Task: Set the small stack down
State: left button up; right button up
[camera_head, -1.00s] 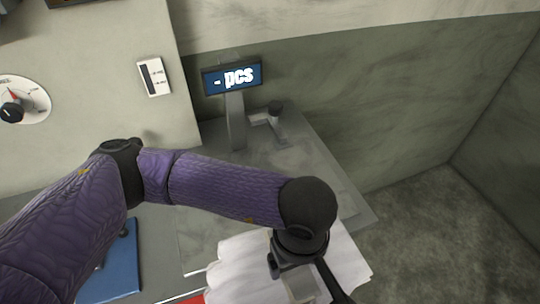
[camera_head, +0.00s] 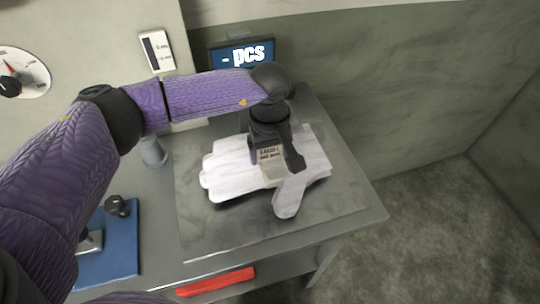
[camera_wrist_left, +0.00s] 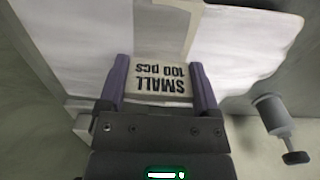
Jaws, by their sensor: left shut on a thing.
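The small stack (camera_head: 230,170) is a bundle of white gloves with a paper band around it. It is over the grey plate (camera_head: 210,235) on the table; I cannot tell whether it touches the plate. My left gripper (camera_head: 272,165) comes down from above and is shut on the band. In the left wrist view, the two purple-sided fingers of my gripper (camera_wrist_left: 163,85) flank the band (camera_wrist_left: 162,78), which reads "SMALL 100 pcs". White glove material (camera_wrist_left: 245,45) spreads to both sides. My right gripper is not in view.
A display (camera_head: 243,55) reading "- pcs" stands behind the plate, partly hidden by my arm. A grey cylinder (camera_head: 152,150) stands left of the plate. A blue board (camera_head: 112,245) lies at the left, and a red bar (camera_head: 216,281) sits below the table's front edge.

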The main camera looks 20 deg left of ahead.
pick_arm(q)
jog(key=shift+f, duration=0.8)
jog(key=shift+f, duration=0.1)
jog(key=o, duration=1.1)
jog(key=shift+r, duration=0.35)
notch_tip(320, 180, up, 12)
jog(key=shift+f+p, duration=0.25)
jog(key=shift+p, duration=0.45)
